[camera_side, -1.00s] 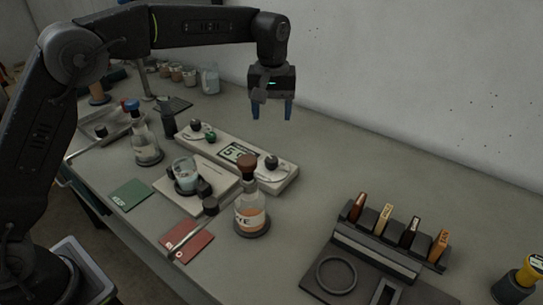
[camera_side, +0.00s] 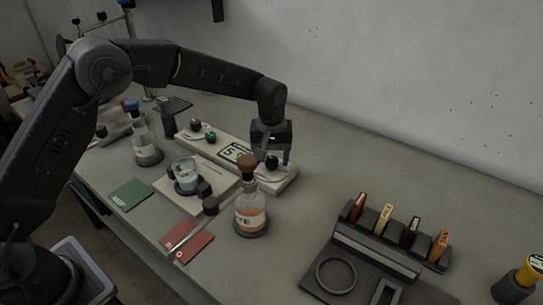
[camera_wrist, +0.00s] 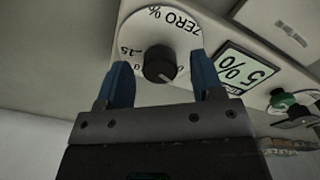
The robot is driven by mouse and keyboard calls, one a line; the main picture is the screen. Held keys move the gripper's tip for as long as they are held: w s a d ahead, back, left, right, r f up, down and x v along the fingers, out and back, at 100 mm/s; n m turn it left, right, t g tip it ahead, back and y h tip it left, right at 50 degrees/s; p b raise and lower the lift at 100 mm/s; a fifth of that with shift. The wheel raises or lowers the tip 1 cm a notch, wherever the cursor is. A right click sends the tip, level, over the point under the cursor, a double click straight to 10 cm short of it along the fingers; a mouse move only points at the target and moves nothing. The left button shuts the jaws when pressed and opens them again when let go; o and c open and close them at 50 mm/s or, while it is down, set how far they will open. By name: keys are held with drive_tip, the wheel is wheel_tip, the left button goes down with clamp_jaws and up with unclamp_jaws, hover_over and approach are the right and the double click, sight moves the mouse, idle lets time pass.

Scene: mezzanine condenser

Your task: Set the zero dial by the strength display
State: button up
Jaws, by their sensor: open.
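The zero dial (camera_wrist: 160,64) is a black knob on a white round scale marked "ZERO %", at one end of a pale panel. In the side view the dial (camera_side: 272,163) is at the panel's right end, partly hidden by my gripper. My gripper (camera_wrist: 160,82) is open, with one blue finger on each side of the knob; I cannot tell whether they touch it. It also shows in the side view (camera_side: 272,158), pointing down over the dial.
A green knob (camera_side: 210,138) and a black knob (camera_side: 195,124) are at the panel's other end. A brown-stoppered bottle (camera_side: 250,212) stands close in front of the dial. A beaker (camera_side: 186,172) stands left of it. A rack (camera_side: 375,250) stands right; bench between is clear.

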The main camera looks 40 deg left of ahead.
drive_tip(key=c, duration=0.9)
drive_tip(key=shift+m, duration=0.3)
drive_tip(key=m, duration=0.4)
drive_tip(key=shift+m, duration=2.1)
